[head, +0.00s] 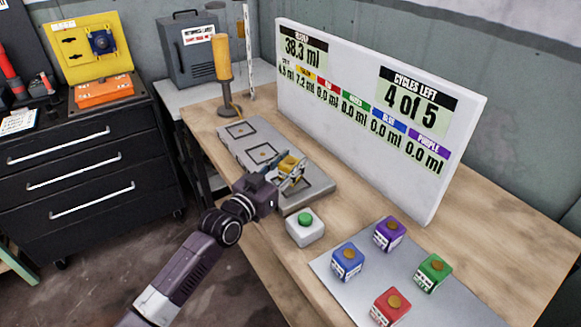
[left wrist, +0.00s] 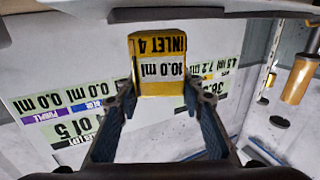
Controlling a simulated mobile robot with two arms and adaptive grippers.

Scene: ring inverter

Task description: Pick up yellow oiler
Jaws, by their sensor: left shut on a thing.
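The yellow oiler (head: 288,162) is a small yellow block over the near part of the grey plate with square marks. In the left wrist view the oiler (left wrist: 160,88) shows "INLET 4" and a white "10.0 ml" label. My left gripper (head: 287,177) is shut on it, with one finger (left wrist: 125,95) on each side. I cannot tell from these views how far the oiler is above the plate. My right gripper is not in view.
Blue (head: 347,261), purple (head: 389,233), green (head: 433,272) and red (head: 389,306) blocks stand on a grey mat. A white box with a green button (head: 305,221) is near the gripper. A large display board (head: 420,190) stands behind; a yellow-topped post (head: 222,60) is farther back.

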